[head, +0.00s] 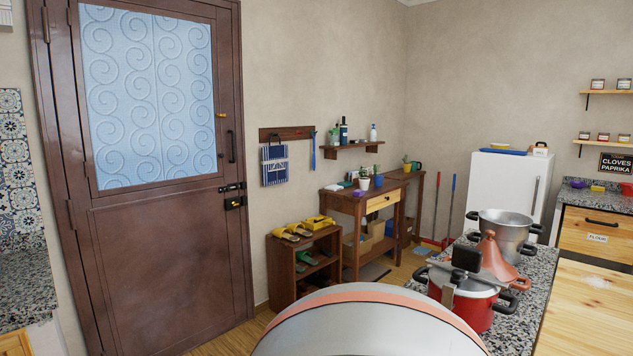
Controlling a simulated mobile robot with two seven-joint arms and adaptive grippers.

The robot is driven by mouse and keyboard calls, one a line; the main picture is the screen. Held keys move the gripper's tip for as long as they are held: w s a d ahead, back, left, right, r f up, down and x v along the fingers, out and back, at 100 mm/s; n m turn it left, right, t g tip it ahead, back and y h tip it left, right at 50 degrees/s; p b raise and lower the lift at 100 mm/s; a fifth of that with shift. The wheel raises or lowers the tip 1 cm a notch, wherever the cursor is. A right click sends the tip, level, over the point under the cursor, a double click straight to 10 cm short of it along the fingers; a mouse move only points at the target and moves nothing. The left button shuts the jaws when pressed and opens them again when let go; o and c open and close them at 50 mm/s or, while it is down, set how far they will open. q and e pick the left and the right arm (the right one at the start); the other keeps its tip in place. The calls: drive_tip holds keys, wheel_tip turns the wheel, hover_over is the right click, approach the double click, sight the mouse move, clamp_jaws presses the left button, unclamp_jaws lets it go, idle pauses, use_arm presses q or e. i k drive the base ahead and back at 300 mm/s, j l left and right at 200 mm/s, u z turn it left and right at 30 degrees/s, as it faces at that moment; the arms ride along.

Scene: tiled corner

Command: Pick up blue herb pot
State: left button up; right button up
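A small blue pot (379,181) stands on the wooden side table (352,203) against the back wall, near the table's right part. It looks upright, and it is too small to tell clearly what grows in it. A white pot with a green plant (364,183) stands just left of it. Neither of my grippers shows in the head view, so I cannot see whether they hold anything.
A shoe rack (302,262) stands left of the table, and a wall shelf (352,147) hangs above it. At the right, a speckled counter (527,302) bears a red pot (474,309), a terracotta tagine lid (490,257) and a steel pot (505,231). Some floor shows between.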

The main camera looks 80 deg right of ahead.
sight(378, 179)
drive_tip(key=z, duration=3)
drive_tip(key=i+j+u, duration=0.6)
drive_tip(key=i+u, duration=0.3)
drive_tip(key=i+j, duration=0.15)
drive_tip(key=i, duration=0.25)
drive_tip(key=i+j+z, duration=0.1)
drive_tip(key=i, duration=0.25)
drive_tip(key=i+j, duration=0.25)
drive_tip(key=i, duration=0.15)
drive_tip(key=i+l+z, duration=0.15)
drive_tip(key=i+z, duration=0.2)
drive_tip(key=i, duration=0.35)
drive_tip(key=i+z, duration=0.35)
drive_tip(key=i, duration=0.3)
drive_tip(key=i+z, duration=0.5)
drive_tip(key=i+j+z, duration=0.45)
drive_tip(key=i, duration=0.15)
drive_tip(key=i+l+z, duration=0.2)
drive_tip(key=i, duration=0.2)
drive_tip(key=i+l+z, duration=0.25)
drive_tip(key=i, duration=0.2)
drive_tip(key=i+z, duration=0.2)
drive_tip(key=i, duration=0.2)
